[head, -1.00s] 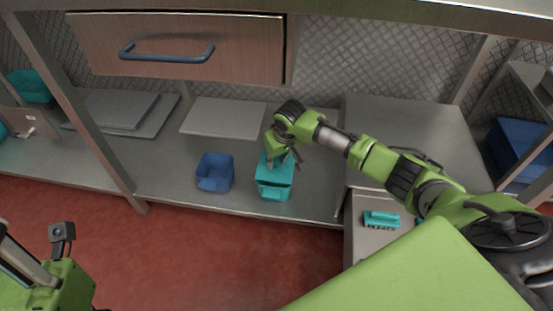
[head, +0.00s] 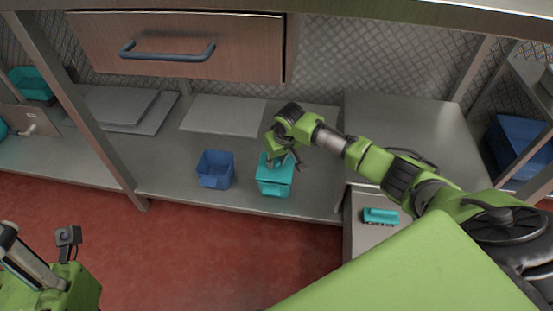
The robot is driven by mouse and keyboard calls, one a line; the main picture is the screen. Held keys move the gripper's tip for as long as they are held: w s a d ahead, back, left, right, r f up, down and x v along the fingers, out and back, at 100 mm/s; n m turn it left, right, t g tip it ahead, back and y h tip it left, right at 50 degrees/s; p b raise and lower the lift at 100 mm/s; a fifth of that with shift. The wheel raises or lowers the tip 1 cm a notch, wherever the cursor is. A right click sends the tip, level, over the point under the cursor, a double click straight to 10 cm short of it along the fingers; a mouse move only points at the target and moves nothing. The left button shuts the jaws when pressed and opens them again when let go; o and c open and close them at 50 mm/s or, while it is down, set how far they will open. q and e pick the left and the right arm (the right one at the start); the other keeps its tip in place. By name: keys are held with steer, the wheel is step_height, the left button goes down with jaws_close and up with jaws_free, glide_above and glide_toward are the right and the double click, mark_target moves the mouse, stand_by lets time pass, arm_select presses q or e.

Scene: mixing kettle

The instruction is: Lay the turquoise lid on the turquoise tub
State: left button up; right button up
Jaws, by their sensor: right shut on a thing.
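The turquoise tub (head: 273,190) stands on the metal shelf near its front edge. The turquoise lid (head: 272,174) is at the top of the tub, roughly level, with no clear gap at the front. Whether it is fully seated all round I cannot tell, as my gripper covers its back part. My right gripper (head: 283,160) is shut on the lid from above. My left gripper is out of view; only part of my left arm shows at the lower left.
A blue tub (head: 215,170) stands close to the left of the turquoise tub. Grey boards (head: 225,117) lie behind on the shelf. A shelf post (head: 85,120) rises at the left. A turquoise-handled brush (head: 381,216) lies on the right unit. A drawer (head: 180,50) hangs above.

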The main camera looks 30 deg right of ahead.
steer(key=shift+f, duration=0.5)
steer(key=shift+f, duration=0.1)
steer(key=o, duration=1.7)
steer(key=shift+c, duration=0.2)
